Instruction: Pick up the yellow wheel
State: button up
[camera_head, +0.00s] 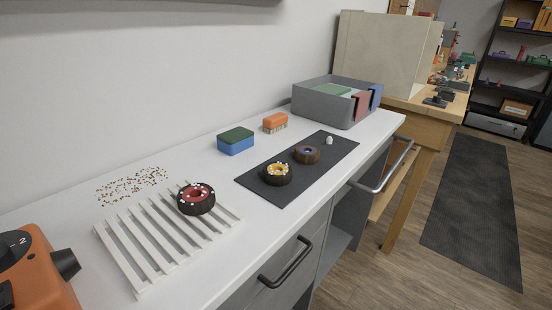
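The yellow wheel (277,173), a dark tyre with a yellow centre, lies flat on a dark mat (291,194) on the white counter. A brown wheel with a purple-blue centre (306,154) lies just behind it to the right on the same mat. A dark wheel with a red centre (196,198) rests on a white slatted rack (130,257) to the left. My gripper does not show in this view.
A green-and-blue sponge (236,141) and an orange brush (275,122) lie behind the mat. A small white object (329,140) sits near its far end. A grey bin (333,108) stands farther back. An orange machine (36,268) is at the near left. Drawer handles (287,264) jut out in front.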

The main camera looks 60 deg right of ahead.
aim_at(283, 178)
jog(key=z, duration=1.5)
